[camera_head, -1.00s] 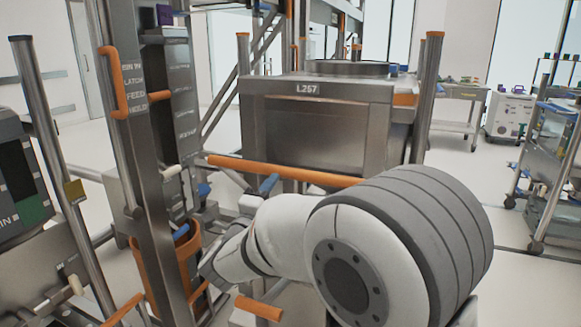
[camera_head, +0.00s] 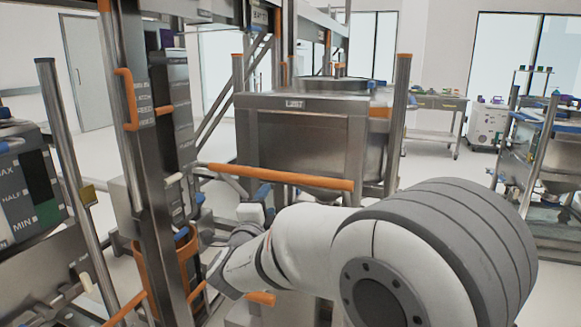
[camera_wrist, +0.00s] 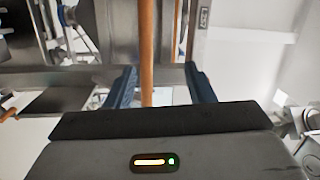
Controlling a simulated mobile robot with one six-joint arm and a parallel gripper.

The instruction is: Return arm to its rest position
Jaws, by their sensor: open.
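My arm reaches from the lower right of the head view towards the middle. My gripper (camera_head: 265,200) shows there small and partly hidden, its blue fingers close to the horizontal orange bar (camera_head: 300,178) in front of the steel bin. In the wrist view my gripper (camera_wrist: 160,88) is open, with its two blue fingers apart. The orange bar (camera_wrist: 147,45) runs up the picture between the fingers. I cannot tell whether it lies within the jaws or just beyond them. Nothing is seen clamped.
The steel bin (camera_head: 300,140) stands behind the bar. A steel post (camera_head: 150,190) with orange handles is close on the left, beside a panel (camera_head: 30,190). A cart (camera_head: 550,160) stands at the right. Open floor (camera_head: 435,165) lies between bin and cart.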

